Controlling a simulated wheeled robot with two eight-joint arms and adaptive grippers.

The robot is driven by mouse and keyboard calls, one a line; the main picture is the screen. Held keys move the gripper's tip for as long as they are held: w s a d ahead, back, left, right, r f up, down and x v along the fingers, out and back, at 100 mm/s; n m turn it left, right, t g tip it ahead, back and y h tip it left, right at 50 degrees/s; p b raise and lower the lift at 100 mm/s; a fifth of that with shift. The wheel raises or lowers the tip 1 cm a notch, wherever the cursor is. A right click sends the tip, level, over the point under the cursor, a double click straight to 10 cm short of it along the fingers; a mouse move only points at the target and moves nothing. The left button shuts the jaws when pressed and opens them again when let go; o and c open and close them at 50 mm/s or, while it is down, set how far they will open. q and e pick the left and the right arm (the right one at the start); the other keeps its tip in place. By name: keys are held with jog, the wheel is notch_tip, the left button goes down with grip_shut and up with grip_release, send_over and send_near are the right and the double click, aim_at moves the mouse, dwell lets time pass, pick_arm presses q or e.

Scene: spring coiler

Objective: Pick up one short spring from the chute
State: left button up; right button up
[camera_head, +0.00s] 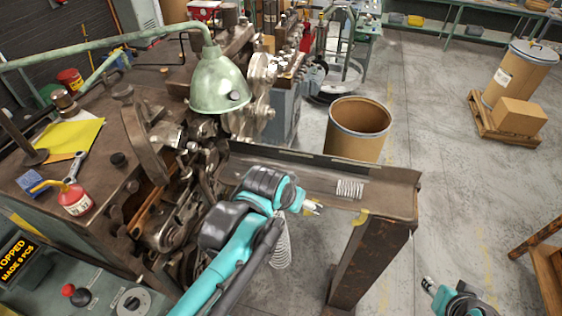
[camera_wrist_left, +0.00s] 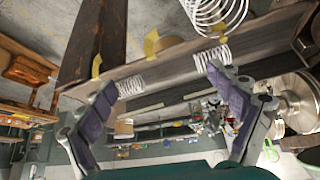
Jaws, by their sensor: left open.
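A short white spring (camera_head: 349,188) lies in the metal chute (camera_head: 395,197), near its outer end. In the left wrist view two short springs show in the chute, one by the left finger (camera_wrist_left: 130,86) and one by the right fingertip (camera_wrist_left: 212,57). My left gripper (camera_head: 312,208) is over the chute's near side, left of the visible spring; its open fingers (camera_wrist_left: 163,82) have nothing between them. It likely hides the second spring in the head view. My right gripper (camera_head: 430,286) is low at bottom right, its fingers too small to judge.
A larger coil (camera_head: 281,247) hangs in front of the chute, below my left gripper; a large coil (camera_wrist_left: 217,14) shows at the top of the wrist view. The coiling machine (camera_head: 180,200) and green lamp (camera_head: 219,82) stand left. A brown drum (camera_head: 357,130) stands behind the chute.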

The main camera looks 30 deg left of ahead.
pick_arm(q)
jog(key=w+a+f, duration=0.1)
jog(key=w+a, duration=0.3)
jog(key=w+a+f+n+g, duration=0.1)
jog(key=w+a, duration=0.3)
jog(key=w+a+f+n, duration=0.1)
jog(key=w+a+f, duration=0.1)
jog(key=w+a, duration=0.2)
jog(key=shift+g, duration=0.4)
jog(key=b+x, duration=0.1)
jog(key=x, duration=0.6)
jog(key=shift+s+a+f+b, duration=0.1)
jog(key=shift+f+b, duration=0.15)
jog(key=shift+b, duration=0.15)
jog(key=c, duration=1.2)
